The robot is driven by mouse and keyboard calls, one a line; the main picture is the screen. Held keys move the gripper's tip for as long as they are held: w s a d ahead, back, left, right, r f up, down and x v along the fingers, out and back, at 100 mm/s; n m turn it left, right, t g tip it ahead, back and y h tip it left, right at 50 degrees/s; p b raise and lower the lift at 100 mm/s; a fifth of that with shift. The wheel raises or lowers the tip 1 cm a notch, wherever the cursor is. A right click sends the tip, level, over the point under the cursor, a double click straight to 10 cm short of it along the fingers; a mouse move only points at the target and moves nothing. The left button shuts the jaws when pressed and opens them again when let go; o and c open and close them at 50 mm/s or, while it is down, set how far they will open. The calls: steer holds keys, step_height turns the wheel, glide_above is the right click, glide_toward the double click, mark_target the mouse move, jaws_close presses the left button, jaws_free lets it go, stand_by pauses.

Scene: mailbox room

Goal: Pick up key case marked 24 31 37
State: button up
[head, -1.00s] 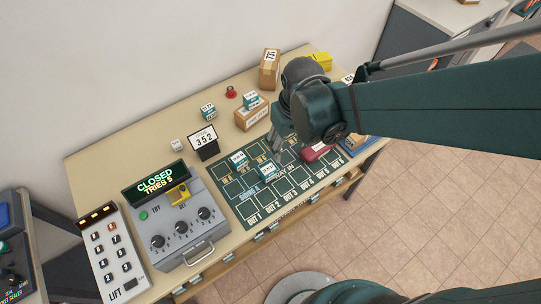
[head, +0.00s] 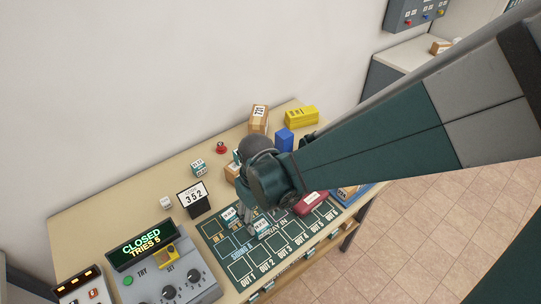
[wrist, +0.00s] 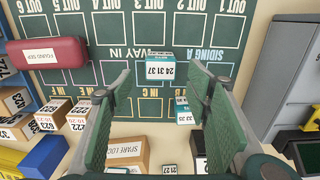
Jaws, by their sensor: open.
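The key case marked 24 31 37 (wrist: 160,70) is a small teal block with a white label. In the wrist view it lies on the green mat (wrist: 115,72), between the WAY IN and SIDING A lettering. My gripper (wrist: 160,82) is open, its two green pads on either side of the case in the picture, with nothing held. In the head view a case in the matching spot (head: 262,229) sits just right of my gripper's fingers (head: 251,222); its digits are too small to read surely. Another teal labelled case (wrist: 184,111) lies nearby, partly behind the right finger.
A red case (wrist: 47,53) lies on the mat's other side. Boxes, including SPARE LOCK (wrist: 126,152), a blue block (wrist: 45,157) and other numbered cases, crowd the back.

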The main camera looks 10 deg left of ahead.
mark_target(260, 225)
steer(key=shift+f, duration=0.15)
steer(key=shift+f, duration=1.15)
steer(key=shift+s+f+b, duration=0.1)
steer(key=shift+f+b, duration=0.45)
steer(key=shift+f, duration=2.05)
steer(key=c, duration=1)
